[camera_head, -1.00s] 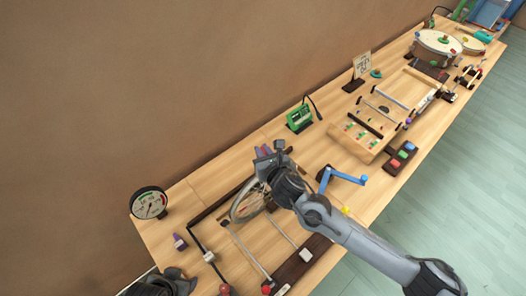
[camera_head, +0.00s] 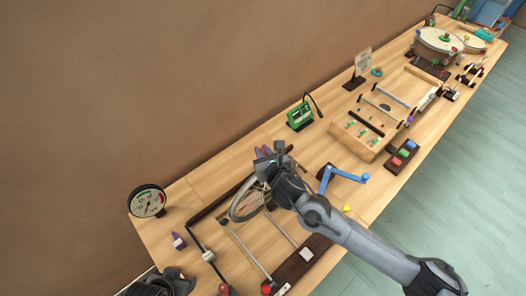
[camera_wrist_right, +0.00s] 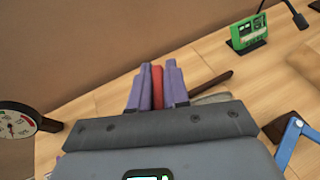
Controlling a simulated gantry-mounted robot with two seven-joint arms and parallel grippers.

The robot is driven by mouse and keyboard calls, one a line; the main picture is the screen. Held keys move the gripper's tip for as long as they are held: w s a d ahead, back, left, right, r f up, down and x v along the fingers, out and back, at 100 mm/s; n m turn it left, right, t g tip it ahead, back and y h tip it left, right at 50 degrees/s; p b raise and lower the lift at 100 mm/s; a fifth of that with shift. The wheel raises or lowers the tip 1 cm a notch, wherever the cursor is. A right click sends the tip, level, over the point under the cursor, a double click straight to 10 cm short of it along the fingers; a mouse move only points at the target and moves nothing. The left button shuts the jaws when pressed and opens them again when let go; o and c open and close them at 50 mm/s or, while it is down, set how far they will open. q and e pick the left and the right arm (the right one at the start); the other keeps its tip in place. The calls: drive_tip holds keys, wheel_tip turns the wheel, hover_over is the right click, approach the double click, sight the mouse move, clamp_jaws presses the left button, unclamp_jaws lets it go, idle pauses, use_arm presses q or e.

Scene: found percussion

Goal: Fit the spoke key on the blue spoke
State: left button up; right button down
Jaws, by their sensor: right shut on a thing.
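My right gripper (camera_head: 264,152) is above the far end of the spoked wheel (camera_head: 246,205). In the right wrist view its two purple fingers (camera_wrist_right: 157,82) are shut on a red piece (camera_wrist_right: 157,88), which looks like the spoke key. The key's tip and any contact with a spoke are hidden. The wheel stands tilted on the table, partly covered by my right gripper and arm. The blue spoke cannot be made out. A dark part of my left arm (camera_head: 172,282) shows at the lower left; its fingers are unclear.
A blue crank (camera_head: 343,175) is to the right. A green box (camera_head: 300,116) stands behind. Rods and a dark block (camera_head: 296,266) lie in front.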

drive_tip(key=shift+f+b, duration=0.35)
drive_tip(key=shift+f, duration=0.1)
drive_tip(key=c, duration=1)
unclamp_jaws()
drive_tip(key=shift+s+r, duration=0.1)
drive_tip(key=v, duration=1)
drive_tip(key=shift+s+d+r, duration=0.1)
drive_tip(key=shift+s+d, duration=0.1)
drive_tip(key=shift+s, duration=0.05)
